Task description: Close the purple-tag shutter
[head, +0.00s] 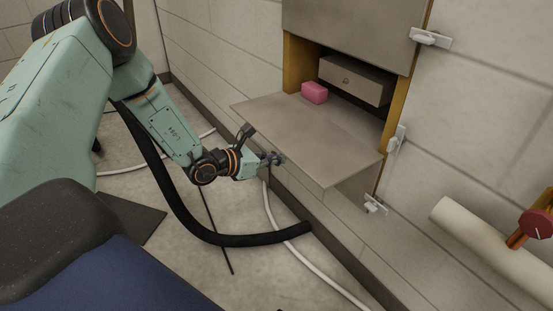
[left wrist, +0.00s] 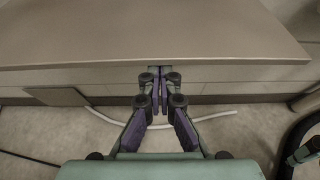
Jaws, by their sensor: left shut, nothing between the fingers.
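A grey-brown shutter (head: 300,132) hangs folded out and roughly level from an opening in the wall cabinet. I cannot make out a purple tag on it. In the left wrist view the shutter (left wrist: 150,32) fills the top, with its outer edge running across. My left gripper (head: 277,158) is just below the shutter's left edge. In the left wrist view the gripper (left wrist: 160,73) has its fingertips together, with nothing between them, right by that edge. I cannot tell whether they touch it. My right gripper is in neither view.
A pink block (head: 314,93) sits in the opening beside a grey box-like drawer (head: 354,82). White latches (head: 397,139) line the cabinet's right side. A beige pipe with a red-capped fitting (head: 536,223) is at the right. A black hose (head: 240,240) and white cable lie on the floor.

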